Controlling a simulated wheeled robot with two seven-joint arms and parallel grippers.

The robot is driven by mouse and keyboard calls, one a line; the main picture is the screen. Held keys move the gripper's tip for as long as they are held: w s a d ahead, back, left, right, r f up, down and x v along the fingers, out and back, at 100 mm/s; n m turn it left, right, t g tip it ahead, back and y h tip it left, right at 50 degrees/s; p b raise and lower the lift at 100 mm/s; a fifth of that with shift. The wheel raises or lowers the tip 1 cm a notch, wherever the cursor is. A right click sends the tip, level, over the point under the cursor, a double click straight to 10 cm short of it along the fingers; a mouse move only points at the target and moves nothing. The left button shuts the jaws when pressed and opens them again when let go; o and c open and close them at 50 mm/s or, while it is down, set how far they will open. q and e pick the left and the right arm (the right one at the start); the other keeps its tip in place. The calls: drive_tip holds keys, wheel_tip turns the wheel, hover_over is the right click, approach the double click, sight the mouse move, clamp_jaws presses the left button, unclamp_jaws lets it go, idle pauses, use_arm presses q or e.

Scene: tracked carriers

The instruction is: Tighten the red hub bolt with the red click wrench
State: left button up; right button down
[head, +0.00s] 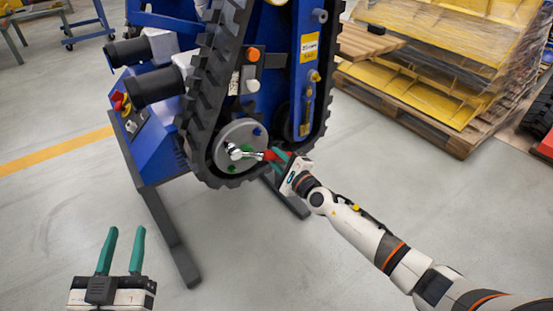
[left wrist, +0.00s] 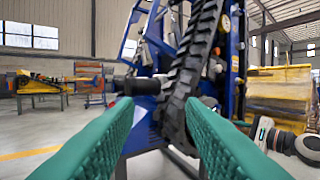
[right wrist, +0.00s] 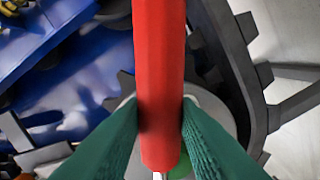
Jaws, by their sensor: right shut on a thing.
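The red click wrench (head: 268,155) has a red handle and a silver head (head: 234,152). My right gripper (head: 279,156) is shut on its handle. The handle (right wrist: 160,70) stands between the green fingers in the right wrist view. The wrench head lies over the left part of the grey round hub (head: 241,134), inside the black track. Green and blue bolts show on the hub. I cannot make out the red hub bolt; whether the head sits on it cannot be told. My left gripper (head: 121,252) is open and empty, low at the left, away from the carrier.
The blue tracked carrier (head: 283,70) stands upright on a dark frame (head: 168,235). Two black cylinders (head: 153,88) stick out to its left. Wrapped yellow parts on pallets (head: 430,110) stand at the right. The grey floor in front is clear.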

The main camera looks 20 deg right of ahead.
use_arm(q)
drive_tip(key=shift+a+f+g, duration=0.1)
drive_tip(key=shift+f+g, duration=0.3)
drive_tip(key=shift+f, duration=0.15)
use_arm(e)
drive_tip(key=shift+r, duration=0.35)
use_arm(q)
drive_tip(key=shift+f, duration=0.1)
use_arm(e)
drive_tip(key=shift+w+d, duration=0.1)
use_arm(q)
drive_tip(key=shift+s+a+f+g+y+p, duration=0.1)
drive_tip(key=shift+a+f+g+y+p, duration=0.1)
drive_tip(key=shift+f+g, duration=0.35)
drive_tip(key=shift+s+a+f+g+y+p, duration=0.1)
drive_tip(key=shift+f+g+y+p, duration=0.25)
drive_tip(key=shift+f, duration=0.35)
drive_tip(key=shift+a+f+g+y+p, duration=0.1)
drive_tip(key=shift+f+g, duration=0.4)
drive_tip(key=shift+f, duration=0.1)
use_arm(e)
drive_tip(key=shift+d+r+n, duration=0.3)
drive_tip(key=shift+r+n, duration=0.3)
drive_tip(key=shift+n, duration=0.1)
use_arm(q)
drive_tip(key=shift+f, duration=0.1)
